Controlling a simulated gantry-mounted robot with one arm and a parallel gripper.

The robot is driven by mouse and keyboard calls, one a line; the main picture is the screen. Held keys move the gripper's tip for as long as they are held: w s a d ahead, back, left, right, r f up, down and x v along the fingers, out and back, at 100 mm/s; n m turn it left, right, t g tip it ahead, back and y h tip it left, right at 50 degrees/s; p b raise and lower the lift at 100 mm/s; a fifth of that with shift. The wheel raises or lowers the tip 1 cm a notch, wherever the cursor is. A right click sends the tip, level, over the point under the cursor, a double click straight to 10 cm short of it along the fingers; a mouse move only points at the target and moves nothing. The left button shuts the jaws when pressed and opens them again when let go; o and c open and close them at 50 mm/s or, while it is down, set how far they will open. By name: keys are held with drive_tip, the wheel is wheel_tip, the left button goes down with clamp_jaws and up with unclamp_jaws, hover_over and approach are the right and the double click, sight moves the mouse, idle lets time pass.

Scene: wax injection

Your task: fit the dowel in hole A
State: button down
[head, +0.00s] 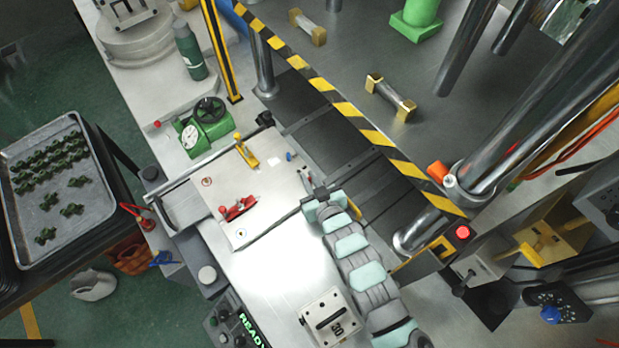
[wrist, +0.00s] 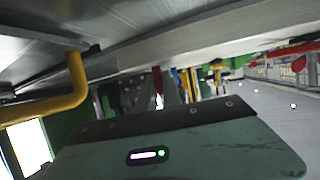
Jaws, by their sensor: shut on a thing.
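My gripper (head: 307,182) is at the end of my pale green and grey arm, at the right edge of a light fixture plate (head: 225,205). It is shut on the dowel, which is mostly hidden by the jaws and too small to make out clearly. The plate shows a red-ringed hole (head: 207,182) at its left and another ringed mark (head: 241,233) near its front corner. I cannot read which is hole A. My gripper is apart from both.
A red clamp (head: 238,208) and a yellow clamp (head: 246,152) stand on the plate. A green gauge unit (head: 203,125) stands behind it. A striped bar (head: 350,110) crosses at the right.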

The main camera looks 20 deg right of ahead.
drive_tip(key=c, duration=1.4)
unclamp_jaws()
drive_tip(key=shift+c, duration=0.2)
drive_tip(key=p+v, duration=0.2)
drive_tip(key=v, duration=0.7)
drive_tip(key=shift+s+d+r, duration=0.1)
drive_tip(key=shift+s, duration=0.1)
drive_tip(key=shift+s+r, duration=0.25)
drive_tip(key=shift+s, duration=0.4)
